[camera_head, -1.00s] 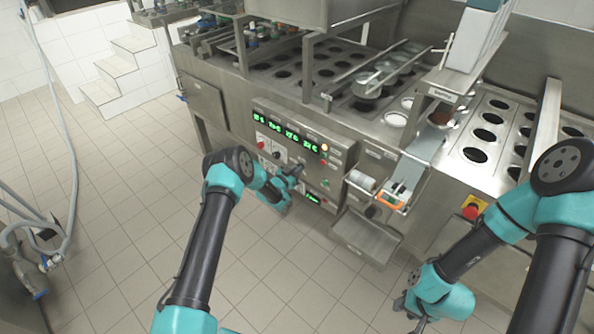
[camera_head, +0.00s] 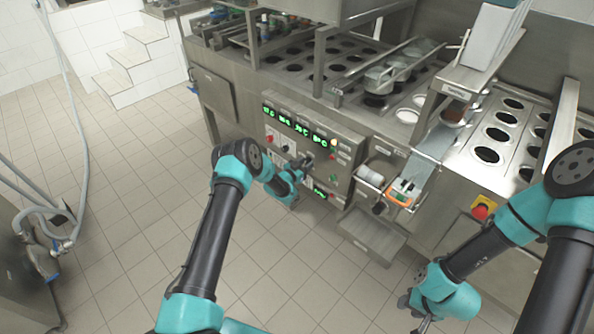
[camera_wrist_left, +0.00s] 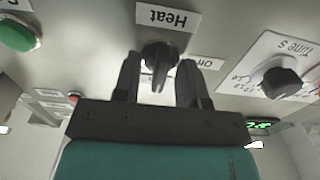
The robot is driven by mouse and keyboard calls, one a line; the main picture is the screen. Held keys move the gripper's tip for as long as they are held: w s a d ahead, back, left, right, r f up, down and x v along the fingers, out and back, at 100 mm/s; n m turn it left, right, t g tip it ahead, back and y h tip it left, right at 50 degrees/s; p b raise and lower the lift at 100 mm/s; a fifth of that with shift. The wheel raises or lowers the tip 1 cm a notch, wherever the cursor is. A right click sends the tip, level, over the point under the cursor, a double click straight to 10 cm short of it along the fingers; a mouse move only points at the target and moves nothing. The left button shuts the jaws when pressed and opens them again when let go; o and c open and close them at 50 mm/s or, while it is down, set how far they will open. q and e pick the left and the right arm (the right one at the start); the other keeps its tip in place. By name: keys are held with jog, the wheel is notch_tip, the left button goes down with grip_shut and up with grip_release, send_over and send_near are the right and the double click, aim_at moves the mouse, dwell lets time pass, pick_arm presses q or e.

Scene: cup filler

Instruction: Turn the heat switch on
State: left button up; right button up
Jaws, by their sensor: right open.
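The heat switch (camera_wrist_left: 158,58) is a dark rotary knob below an upside-down "Heat" label (camera_wrist_left: 167,17) in the left wrist view. My left gripper (camera_wrist_left: 160,75) has its two fingers apart, one on each side of the knob. A small gap seems to show beside the knob, so it does not look clamped. In the head view my left gripper (camera_head: 303,163) is at the control panel (camera_head: 310,150) and hides the switch. My right gripper (camera_head: 411,313) is open and empty, low over the floor at the bottom.
Another dark knob (camera_wrist_left: 280,82) with a "Time" label and a green button (camera_wrist_left: 16,36) flank the switch. A chute with an orange-fronted part (camera_head: 400,195) and an open metal tray (camera_head: 372,235) jut out right of the panel. A red emergency button (camera_head: 480,211) is further right.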

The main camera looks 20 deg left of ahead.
pick_arm(q)
jog(key=v, duration=1.7)
jog(key=shift+s, duration=0.2)
jog(key=s+d+n+g+y, duration=0.1)
jog(key=s+g, duration=0.4)
jog(key=s, duration=0.5)
jog(key=s+d+n+g+y, duration=0.1)
jog(key=s+d+n+g, duration=0.2)
jog(key=s, duration=0.8)
jog(key=s+d+n+g+y, duration=0.1)
jog(key=s+d+n+g, duration=0.2)
jog(key=s+g, duration=0.4)
jog(key=s+d+r, duration=0.1)
jog(key=s, duration=0.3)
jog(key=shift+d+y, duration=0.4)
